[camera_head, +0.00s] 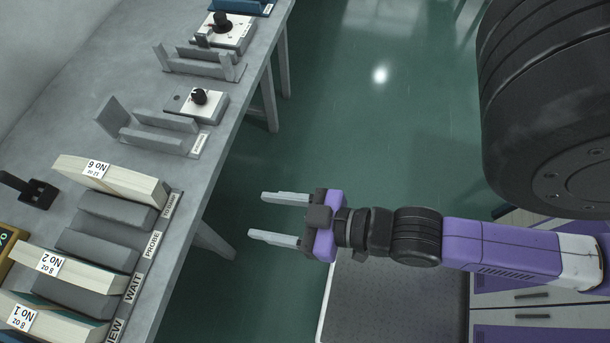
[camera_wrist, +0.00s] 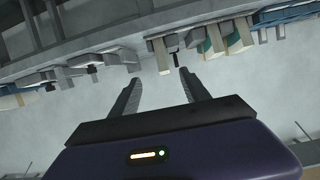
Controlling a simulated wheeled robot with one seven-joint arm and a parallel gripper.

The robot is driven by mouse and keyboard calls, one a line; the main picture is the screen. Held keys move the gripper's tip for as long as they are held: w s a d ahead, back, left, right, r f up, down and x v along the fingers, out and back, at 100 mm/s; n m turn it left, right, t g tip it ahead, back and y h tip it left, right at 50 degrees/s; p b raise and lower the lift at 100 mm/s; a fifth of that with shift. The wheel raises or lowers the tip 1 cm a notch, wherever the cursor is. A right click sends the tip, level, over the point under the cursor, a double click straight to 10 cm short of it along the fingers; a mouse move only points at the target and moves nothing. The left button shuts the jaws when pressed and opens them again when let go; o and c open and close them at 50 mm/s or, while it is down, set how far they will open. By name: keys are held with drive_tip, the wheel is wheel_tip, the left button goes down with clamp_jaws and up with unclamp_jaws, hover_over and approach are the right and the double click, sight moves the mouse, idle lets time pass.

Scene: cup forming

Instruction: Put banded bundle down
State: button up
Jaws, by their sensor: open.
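Three cream bundles of stacked sheets lie in the grey rack on the bench. Their labels read upside down as No 6 (camera_head: 140,185), No 2 (camera_head: 85,273) and No 1 (camera_head: 60,322). No 6 is the farthest of them, beside empty grey slots. Bundle ends also show in the wrist view (camera_wrist: 162,56), small and without readable labels. My gripper (camera_head: 256,215) is open, with nothing between its fingers. It hangs over the floor, clear of the bench edge and right of the bundles. Its fingers also show in the wrist view (camera_wrist: 159,78).
Slot plates along the bench front read WAIT (camera_head: 132,287) and PROBE (camera_head: 152,244). Farther back stand two white boxes with black knobs (camera_head: 198,103) (camera_head: 222,30) and grey metal brackets (camera_head: 150,133). The green floor (camera_head: 330,130) beside the bench is clear.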

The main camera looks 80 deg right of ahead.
drive_tip(key=r+v, duration=0.1)
drive_tip(key=v, duration=0.6)
drive_tip(key=shift+d, duration=0.25)
